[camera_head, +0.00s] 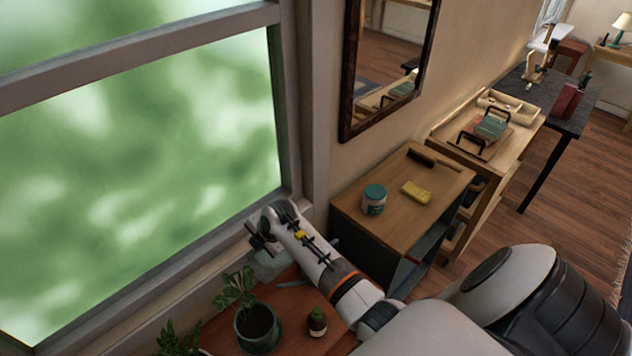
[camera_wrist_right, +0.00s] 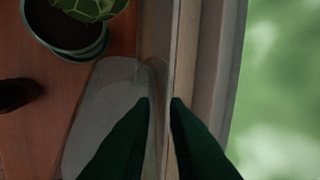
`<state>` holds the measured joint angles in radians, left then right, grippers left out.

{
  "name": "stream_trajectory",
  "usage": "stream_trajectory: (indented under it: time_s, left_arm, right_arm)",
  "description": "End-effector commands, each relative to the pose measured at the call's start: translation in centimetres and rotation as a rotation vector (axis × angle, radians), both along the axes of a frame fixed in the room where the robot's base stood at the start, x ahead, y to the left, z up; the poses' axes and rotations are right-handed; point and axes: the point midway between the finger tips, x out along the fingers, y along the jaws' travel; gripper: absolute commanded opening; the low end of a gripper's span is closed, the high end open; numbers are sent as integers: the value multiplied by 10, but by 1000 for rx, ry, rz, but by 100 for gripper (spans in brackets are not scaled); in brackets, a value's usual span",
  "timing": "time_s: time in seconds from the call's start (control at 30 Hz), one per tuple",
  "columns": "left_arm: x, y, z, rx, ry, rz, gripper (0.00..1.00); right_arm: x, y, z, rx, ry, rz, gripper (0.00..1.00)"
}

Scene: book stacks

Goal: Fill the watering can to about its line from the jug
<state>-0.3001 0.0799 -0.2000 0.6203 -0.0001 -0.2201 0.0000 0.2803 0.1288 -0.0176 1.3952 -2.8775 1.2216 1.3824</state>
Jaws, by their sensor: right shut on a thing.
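My right gripper (camera_head: 262,232) is over the window-side end of the wooden table, by the sill. A clear, see-through vessel, which looks like the jug (camera_head: 268,265), is just below it, partly hidden by the arm. In the right wrist view the dark fingertips (camera_wrist_right: 160,102) are close together over the edge of the clear jug (camera_wrist_right: 100,115), shut on it. Its water level cannot be made out. I cannot pick out the watering can in either view. My left gripper is not in view.
A grey-blue item (camera_head: 292,284) lies near the arm. The window (camera_head: 140,190) borders the left.

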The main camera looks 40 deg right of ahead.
Motion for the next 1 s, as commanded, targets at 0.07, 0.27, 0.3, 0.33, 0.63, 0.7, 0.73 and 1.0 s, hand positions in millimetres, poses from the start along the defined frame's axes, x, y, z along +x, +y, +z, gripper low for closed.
stream_trajectory:
  time_s: [0.07,0.27,0.3,0.33,0.63,0.7,0.73,1.0]
  left_arm:
    - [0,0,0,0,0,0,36]
    - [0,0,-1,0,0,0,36]
    - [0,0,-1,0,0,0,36]
    - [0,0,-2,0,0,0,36]
    - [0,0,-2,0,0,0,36]
    - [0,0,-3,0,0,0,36]
    - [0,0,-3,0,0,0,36]
    - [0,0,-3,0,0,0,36]
  right_arm:
    - [2,0,3,4,-7,0,0]
    - [2,-1,3,11,-9,-1,0]
    - [2,-1,3,13,-10,-1,0]
    - [2,-1,3,14,-10,0,0]
    - [1,-2,3,26,-12,0,0]
    - [1,-2,3,28,-12,0,0]
    - [1,-2,3,30,-13,-1,0]
    - [1,-3,4,39,-15,-1,0]
